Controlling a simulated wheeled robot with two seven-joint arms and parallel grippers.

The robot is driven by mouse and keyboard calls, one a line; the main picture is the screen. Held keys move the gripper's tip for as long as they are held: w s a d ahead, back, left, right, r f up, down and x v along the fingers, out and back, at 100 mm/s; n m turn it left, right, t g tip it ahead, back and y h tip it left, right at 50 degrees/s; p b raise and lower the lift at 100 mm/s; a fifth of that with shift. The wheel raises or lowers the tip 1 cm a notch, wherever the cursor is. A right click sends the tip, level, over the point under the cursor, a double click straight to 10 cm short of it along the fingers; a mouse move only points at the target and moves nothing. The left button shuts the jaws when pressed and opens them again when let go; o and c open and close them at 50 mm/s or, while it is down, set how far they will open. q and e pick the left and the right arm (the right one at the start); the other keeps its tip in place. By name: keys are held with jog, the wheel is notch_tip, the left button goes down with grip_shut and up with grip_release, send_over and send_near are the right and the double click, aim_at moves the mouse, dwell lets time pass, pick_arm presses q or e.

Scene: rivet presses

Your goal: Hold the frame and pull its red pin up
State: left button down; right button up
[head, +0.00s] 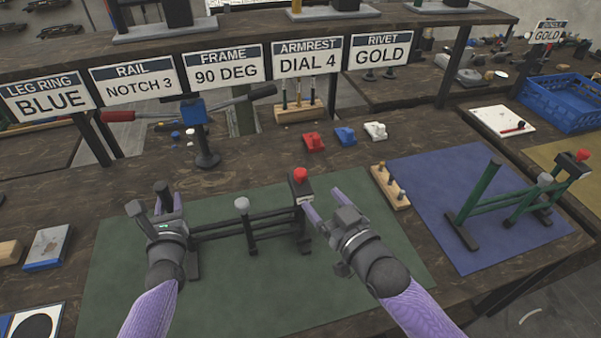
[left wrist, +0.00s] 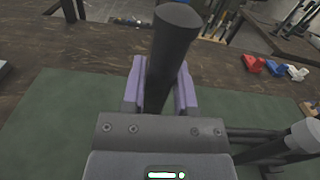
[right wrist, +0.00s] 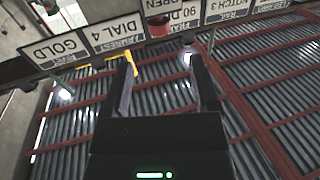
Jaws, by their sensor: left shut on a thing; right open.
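The dark frame (head: 250,229) stands on the green mat, with two end posts joined by bars. Its red pin (head: 301,175) has a round red knob and sits at the top of the right-hand post. My left gripper (head: 157,204) is shut on the frame's left-hand post; in the left wrist view that post (left wrist: 173,55) stands between the fingers. My right gripper (head: 333,196) is open and empty, just right of the red pin and apart from it.
A green frame (head: 490,200) with its own red knob stands on the blue mat (head: 425,170) at the right. A wooden peg block (head: 391,187) lies between the mats. Red, blue and white small parts (head: 345,135) lie behind. Signs hang from the shelf at the back.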

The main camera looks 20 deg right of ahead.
aim_at(304, 179)
jog(key=x, duration=0.9)
jog(key=shift+w+f, duration=0.1)
jog(key=shift+w, duration=0.05)
grip_shut()
dwell(0.9)
